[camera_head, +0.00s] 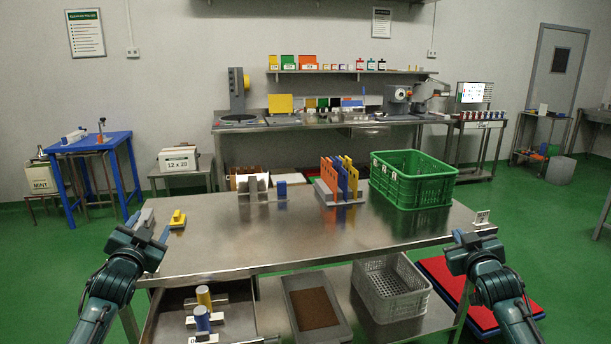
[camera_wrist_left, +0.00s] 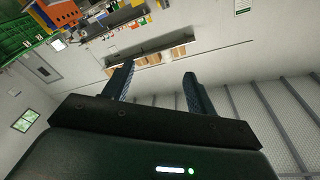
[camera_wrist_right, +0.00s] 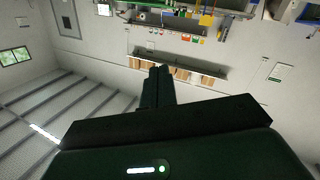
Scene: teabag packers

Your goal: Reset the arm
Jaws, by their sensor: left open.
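My left gripper (camera_head: 154,226) is raised at the left front corner of the steel table (camera_head: 330,244). Its two fingers stand apart with nothing between them in the left wrist view (camera_wrist_left: 158,88). My right gripper (camera_head: 458,237) is raised at the table's right front corner. Its fingers lie together with nothing visible in them in the right wrist view (camera_wrist_right: 158,88). Both grippers point forward, away from me. A yellow piece (camera_head: 178,217) lies on the table just right of my left gripper.
A small white sign (camera_head: 482,217) is near my right gripper. The lower shelf holds a grey crate (camera_head: 392,308). The table's middle is clear.

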